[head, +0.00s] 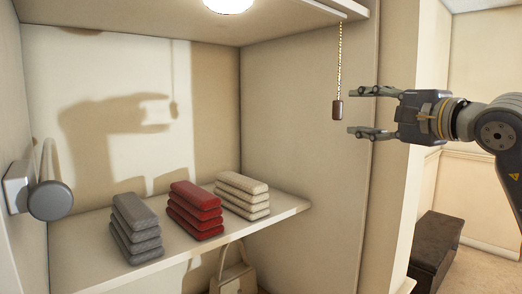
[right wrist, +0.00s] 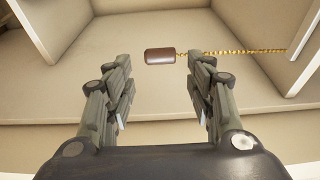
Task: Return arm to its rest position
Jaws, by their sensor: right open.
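My right gripper (head: 368,111) is at the right of the head view, in front of the closet opening, pointing left. It is open, with nothing between its fingers. A pull chain (head: 340,58) with a dark brown handle (head: 338,109) hangs from the upper shelf's edge, a little left of the fingertips. In the right wrist view the handle (right wrist: 160,56) shows beyond the gap between the two fingers (right wrist: 160,68). The handle looks apart from the fingers. My left gripper is not in view.
A lit lamp (head: 228,4) is under the upper shelf (head: 150,18). Grey (head: 136,228), red (head: 195,210) and cream (head: 242,196) folded stacks sit on the lower shelf (head: 80,262). A bag (head: 232,280) hangs below. A dark bench (head: 436,245) stands at right. A round grey fixture (head: 50,200) is on the left wall.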

